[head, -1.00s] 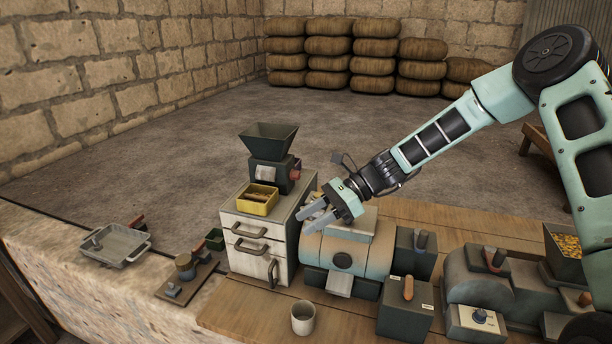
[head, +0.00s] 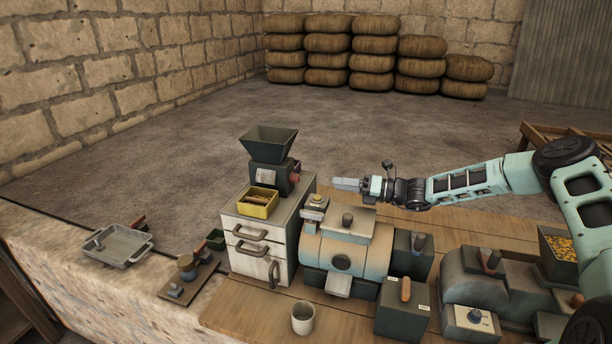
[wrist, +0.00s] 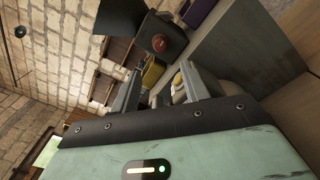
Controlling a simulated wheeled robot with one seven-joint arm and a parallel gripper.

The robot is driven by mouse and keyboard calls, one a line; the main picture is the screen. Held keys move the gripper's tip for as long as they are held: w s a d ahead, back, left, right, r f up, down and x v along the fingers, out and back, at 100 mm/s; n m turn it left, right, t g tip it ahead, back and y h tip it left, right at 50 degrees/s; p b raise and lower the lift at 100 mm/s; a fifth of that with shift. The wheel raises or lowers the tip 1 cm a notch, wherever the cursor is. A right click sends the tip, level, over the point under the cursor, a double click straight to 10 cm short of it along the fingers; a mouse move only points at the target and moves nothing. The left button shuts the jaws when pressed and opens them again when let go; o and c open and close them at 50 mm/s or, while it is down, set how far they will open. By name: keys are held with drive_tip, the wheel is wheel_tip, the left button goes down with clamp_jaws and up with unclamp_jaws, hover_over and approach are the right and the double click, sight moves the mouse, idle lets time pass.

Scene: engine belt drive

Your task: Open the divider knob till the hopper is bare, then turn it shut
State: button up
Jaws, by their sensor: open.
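The divider stands on the white cabinet, with a dark square hopper (head: 269,140) on a dark body (head: 268,176). The hopper's inside looks dark; I cannot tell whether it holds anything. A red knob (head: 296,170) sits on the body's right side. In the wrist view the round red knob (wrist: 158,43) faces me, with the dark hopper (wrist: 119,32) beside it. My gripper (head: 338,184) is open and empty, to the right of the knob and apart from it, with its fingers pointing left. Its two fingers (wrist: 160,88) also show in the wrist view.
A yellow box (head: 258,209) of brown pieces stands before the divider on the cabinet (head: 247,238). A small yellow-topped piece (head: 317,199) stands below my gripper, by a blue and tan drum machine (head: 320,247). A cup (head: 303,319) stands in front. Sacks are stacked far back.

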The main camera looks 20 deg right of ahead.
sight(299, 178)
drive_tip(key=p+x, duration=0.3)
drive_tip(key=x, duration=0.8)
drive_tip(key=shift+a, duration=0.1)
drive_tip(key=shift+c, duration=0.4)
drive_tip(key=c, duration=0.9)
